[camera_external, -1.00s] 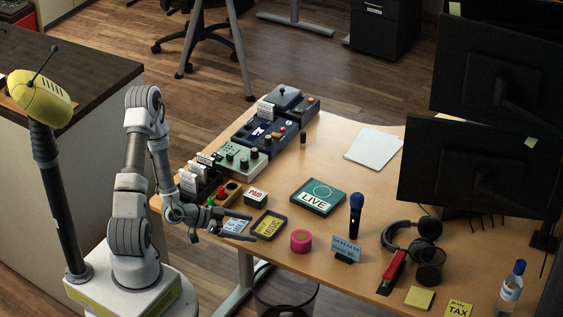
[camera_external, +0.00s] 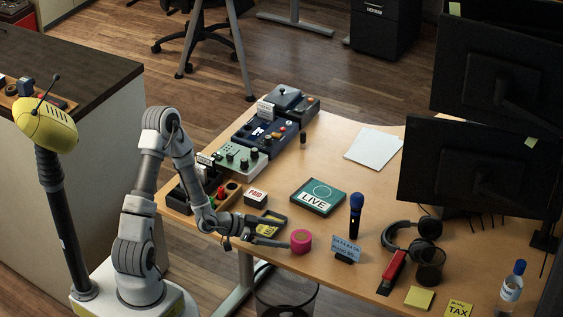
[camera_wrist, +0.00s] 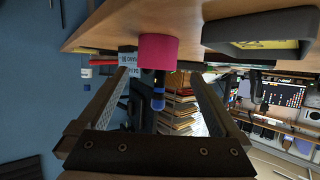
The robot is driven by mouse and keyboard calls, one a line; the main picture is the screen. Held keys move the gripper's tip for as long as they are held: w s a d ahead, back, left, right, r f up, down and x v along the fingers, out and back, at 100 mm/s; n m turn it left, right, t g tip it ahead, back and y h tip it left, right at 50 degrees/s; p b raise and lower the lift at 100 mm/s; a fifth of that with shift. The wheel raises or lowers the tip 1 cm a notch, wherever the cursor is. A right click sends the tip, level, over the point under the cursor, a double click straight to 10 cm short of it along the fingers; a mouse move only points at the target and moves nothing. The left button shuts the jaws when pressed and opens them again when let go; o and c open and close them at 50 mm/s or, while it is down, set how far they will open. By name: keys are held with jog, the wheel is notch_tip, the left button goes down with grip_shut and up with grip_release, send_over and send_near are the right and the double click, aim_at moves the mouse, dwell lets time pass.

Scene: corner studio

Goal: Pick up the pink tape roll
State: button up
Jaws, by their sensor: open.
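The pink tape roll (camera_external: 301,240) lies flat on the desk near its front edge. In the wrist view the pink tape roll (camera_wrist: 157,51) shows ahead of my gripper, between the lines of its two fingers. My gripper (camera_external: 285,235) is open, level and low over the desk, to the left of the roll and pointing at it. In the wrist view my gripper (camera_wrist: 150,85) has its fingers wide apart with nothing held. In the external view the fingertips come close to the roll; I cannot tell whether they touch it.
A dark tray with a yellow label (camera_external: 271,223) lies just left of the roll, partly behind my gripper. A small sign (camera_external: 346,249) and a blue microphone (camera_external: 356,215) stand to the right. A green LIVE box (camera_external: 318,196) lies behind. A bin (camera_external: 287,292) stands below the desk edge.

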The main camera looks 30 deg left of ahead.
aim_at(300, 238)
jog(key=x, duration=0.4)
jog(key=b+x, duration=0.1)
jog(key=x, duration=0.2)
jog(key=shift+d+r, duration=0.2)
jog(key=shift+d, duration=0.1)
jog(key=shift+s, duration=0.1)
jog(key=c, duration=1.3)
jog(key=shift+c, duration=0.2)
